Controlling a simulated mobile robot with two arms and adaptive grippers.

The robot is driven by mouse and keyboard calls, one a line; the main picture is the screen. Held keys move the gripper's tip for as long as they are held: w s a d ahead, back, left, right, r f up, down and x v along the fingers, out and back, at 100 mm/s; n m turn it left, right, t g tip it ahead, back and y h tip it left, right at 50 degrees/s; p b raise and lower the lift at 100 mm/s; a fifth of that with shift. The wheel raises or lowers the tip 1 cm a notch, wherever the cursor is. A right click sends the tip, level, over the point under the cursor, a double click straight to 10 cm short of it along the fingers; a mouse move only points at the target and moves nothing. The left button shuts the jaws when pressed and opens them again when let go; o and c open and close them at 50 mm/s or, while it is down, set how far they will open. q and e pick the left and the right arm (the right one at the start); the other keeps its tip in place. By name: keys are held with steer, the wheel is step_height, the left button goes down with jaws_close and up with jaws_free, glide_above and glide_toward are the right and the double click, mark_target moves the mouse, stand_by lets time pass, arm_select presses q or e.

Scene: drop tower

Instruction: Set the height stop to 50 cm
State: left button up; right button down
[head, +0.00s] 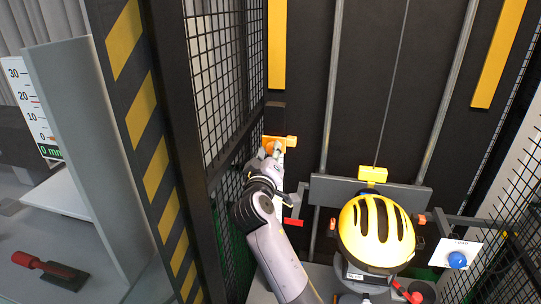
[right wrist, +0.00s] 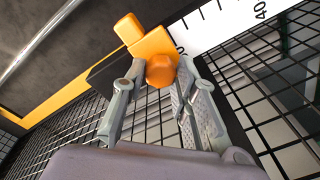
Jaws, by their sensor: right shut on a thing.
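The height stop is an orange block (head: 270,140) with a round knob, on the dark upright at the tower's left side. In the right wrist view the orange block (right wrist: 153,45) and its knob (right wrist: 160,70) sit beside a white scale (right wrist: 225,24). The scale reads 40 farther along; another mark by the block is partly hidden. My right gripper (head: 277,151) is at the stop, and in the right wrist view its fingers (right wrist: 157,80) are shut on the orange knob. No pointer reading can be made out. My left gripper is not in view.
A yellow helmet (head: 376,232) sits below a grey crossbar (head: 330,189) between two rails. Black wire mesh (head: 224,85) stands close left of my right arm. A blue button (head: 457,260) is at the right. A red-handled tool (head: 28,260) lies at the far left.

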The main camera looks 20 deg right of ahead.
steer(key=c, duration=1.2)
jaws_free()
steer(key=shift+c, duration=0.2)
steer(key=v, duration=0.7)
steer(key=shift+s, duration=0.2)
steer(key=shift+a, duration=0.1)
